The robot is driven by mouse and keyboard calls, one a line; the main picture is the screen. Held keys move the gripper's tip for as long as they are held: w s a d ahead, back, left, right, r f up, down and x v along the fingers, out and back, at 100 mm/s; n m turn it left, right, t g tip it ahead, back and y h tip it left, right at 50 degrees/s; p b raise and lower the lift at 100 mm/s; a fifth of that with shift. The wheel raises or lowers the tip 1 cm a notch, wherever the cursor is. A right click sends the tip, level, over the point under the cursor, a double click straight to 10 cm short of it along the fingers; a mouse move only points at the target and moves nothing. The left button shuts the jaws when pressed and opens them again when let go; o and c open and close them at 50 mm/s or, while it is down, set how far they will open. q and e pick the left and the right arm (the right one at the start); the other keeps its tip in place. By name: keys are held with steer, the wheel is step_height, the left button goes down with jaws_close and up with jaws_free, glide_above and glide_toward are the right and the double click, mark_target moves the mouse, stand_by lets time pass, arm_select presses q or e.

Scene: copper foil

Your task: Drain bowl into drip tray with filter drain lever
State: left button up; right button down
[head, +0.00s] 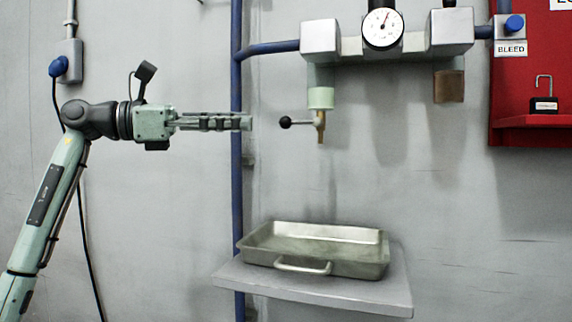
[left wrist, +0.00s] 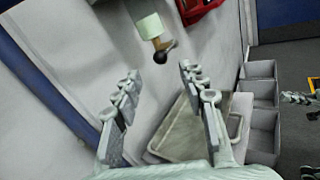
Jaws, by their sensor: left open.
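The filter bowl (head: 320,98), a pale green cup, hangs under the left block of the filter unit. The drain lever (head: 286,122) has a black ball knob pointing left from a brass outlet just below the bowl. The metal drip tray (head: 262,254) sits on a shelf below the outlet. My left gripper (head: 250,122) is open and empty, level with the knob and a short gap to its left. In the left wrist view, the knob (left wrist: 160,57) shows ahead between the spread fingers, with the bowl (left wrist: 149,26) behind it.
A vertical blue pipe (head: 237,180) runs behind my left fingers. The grey shelf (head: 345,293) carries the tray. A brown-tinted bowl (head: 449,86) hangs at the right. A red board (head: 530,80) holds a padlock. The wall space between knob and tray is clear.

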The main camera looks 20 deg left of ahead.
mark_target(300, 122)
arm_select(q)
steer(key=x, duration=0.7)
steer(key=shift+d, duration=0.4)
steer(key=shift+w, duration=0.15)
jaws_close()
